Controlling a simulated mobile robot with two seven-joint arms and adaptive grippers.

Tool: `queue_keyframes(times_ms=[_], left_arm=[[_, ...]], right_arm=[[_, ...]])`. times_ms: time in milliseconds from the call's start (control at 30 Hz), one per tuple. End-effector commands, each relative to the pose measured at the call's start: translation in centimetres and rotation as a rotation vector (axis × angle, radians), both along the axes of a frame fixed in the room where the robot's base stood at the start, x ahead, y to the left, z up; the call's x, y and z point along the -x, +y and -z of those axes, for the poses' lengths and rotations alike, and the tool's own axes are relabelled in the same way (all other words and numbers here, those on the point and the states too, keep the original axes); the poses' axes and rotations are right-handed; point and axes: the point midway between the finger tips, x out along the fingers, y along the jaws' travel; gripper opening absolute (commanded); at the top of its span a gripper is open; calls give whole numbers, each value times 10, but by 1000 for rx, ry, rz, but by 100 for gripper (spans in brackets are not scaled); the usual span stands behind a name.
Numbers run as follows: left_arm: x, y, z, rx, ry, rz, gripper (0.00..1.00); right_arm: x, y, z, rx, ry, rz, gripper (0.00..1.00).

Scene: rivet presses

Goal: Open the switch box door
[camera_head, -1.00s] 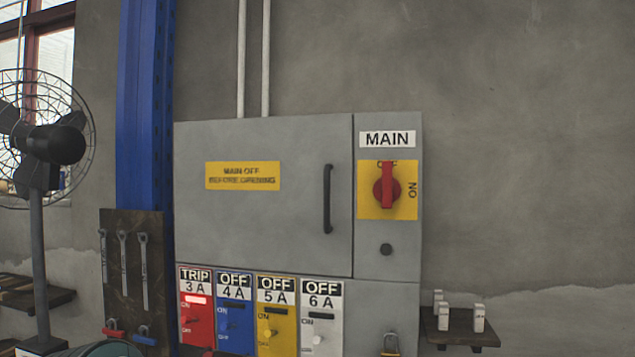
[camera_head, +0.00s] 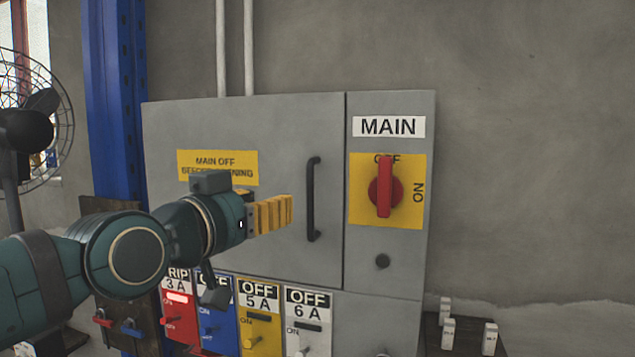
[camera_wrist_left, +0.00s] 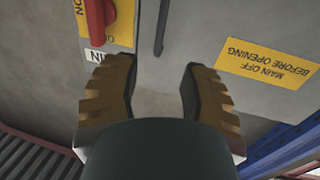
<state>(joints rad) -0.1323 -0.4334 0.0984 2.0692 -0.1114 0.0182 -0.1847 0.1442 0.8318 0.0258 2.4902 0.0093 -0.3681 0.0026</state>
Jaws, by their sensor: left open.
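The grey switch box door (camera_head: 240,125) is shut, flush with the box, and bears a yellow warning label (camera_head: 217,163). Its black vertical handle (camera_head: 312,200) is on the right side of the door. The red main switch (camera_head: 383,187) points up at OFF. My left gripper (camera_head: 275,214), with yellow-brown ridged fingers, is in front of the door, left of the handle and apart from it. In the left wrist view, the gripper (camera_wrist_left: 155,90) is open and empty, with the handle (camera_wrist_left: 163,28) beyond the fingers. My right gripper is not in view.
Several breakers (camera_head: 258,325) sit under the door, partly behind my left arm. A fan (camera_head: 25,125) and a blue post (camera_head: 112,100) stand at the left. A small shelf (camera_head: 460,335) with white pieces is at the lower right. The wall right of the box is clear.

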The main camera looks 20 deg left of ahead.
Motion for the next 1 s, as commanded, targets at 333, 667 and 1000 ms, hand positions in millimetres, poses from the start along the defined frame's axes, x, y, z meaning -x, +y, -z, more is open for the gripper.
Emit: queue_keyframes(times_ms=[333,667,1000], left_arm=[[-38,-9,-4,-2,-4,0,43],[-98,-23,-5,1,-4,0,43],[-130,-30,-4,0,-6,0,43]], right_arm=[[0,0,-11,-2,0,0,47],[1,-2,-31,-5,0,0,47],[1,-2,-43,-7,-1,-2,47]])
